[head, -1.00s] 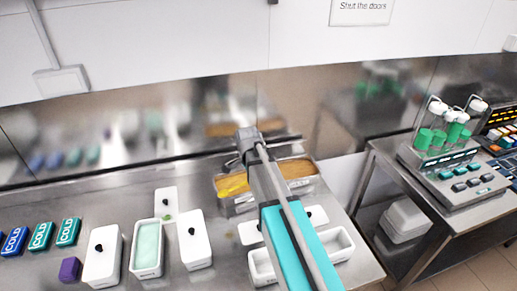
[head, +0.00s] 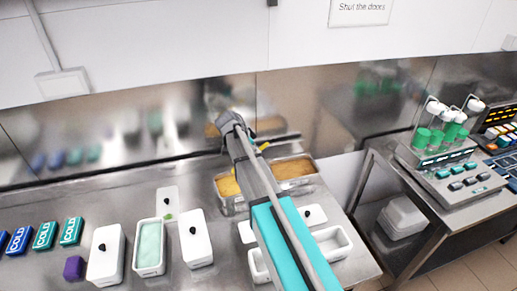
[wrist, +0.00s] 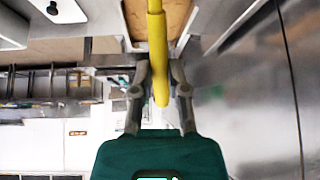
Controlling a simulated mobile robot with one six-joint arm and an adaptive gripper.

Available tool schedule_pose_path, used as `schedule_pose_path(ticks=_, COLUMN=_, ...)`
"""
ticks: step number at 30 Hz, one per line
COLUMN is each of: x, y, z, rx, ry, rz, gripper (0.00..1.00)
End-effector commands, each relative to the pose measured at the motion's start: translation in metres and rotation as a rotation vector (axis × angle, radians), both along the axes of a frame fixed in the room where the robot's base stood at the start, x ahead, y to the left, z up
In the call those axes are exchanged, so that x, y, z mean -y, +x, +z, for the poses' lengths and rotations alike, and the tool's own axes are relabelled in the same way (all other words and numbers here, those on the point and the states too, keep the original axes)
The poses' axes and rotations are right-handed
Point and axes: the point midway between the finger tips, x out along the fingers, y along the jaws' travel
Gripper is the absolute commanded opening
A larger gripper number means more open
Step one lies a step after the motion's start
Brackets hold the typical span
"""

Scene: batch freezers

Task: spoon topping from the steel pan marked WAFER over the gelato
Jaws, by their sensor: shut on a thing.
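My gripper (head: 246,130) is over the back of the counter, above the steel pans. In the wrist view its fingers (wrist: 159,72) are shut on a yellow handle (wrist: 156,45), which I take to be the spoon's; its far end is out of that view. A bit of yellow handle (head: 264,146) shows beside the gripper in the head view. One steel pan (head: 222,205) holds yellowish topping; the pan to its right (head: 316,180) holds brown topping. I cannot read WAFER on either. Pale green gelato (head: 151,245) fills an open white tub left of my arm.
White lidded tubs (head: 195,240) (head: 106,255) flank the gelato. A purple block (head: 74,268) and blue and teal COLD boxes (head: 40,236) stand further left. An empty white tub (head: 330,242) is right of my arm. A machine with green cups (head: 440,150) stands on another bench.

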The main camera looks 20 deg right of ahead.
Motion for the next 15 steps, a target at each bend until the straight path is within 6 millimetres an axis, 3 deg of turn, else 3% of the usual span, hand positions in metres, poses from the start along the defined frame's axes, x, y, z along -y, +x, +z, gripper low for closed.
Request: schedule_pose_path(ticks=15, x=-0.0004, y=-0.0002, z=-0.0053, rx=-0.001, ry=0.002, rz=0.002, gripper=0.0)
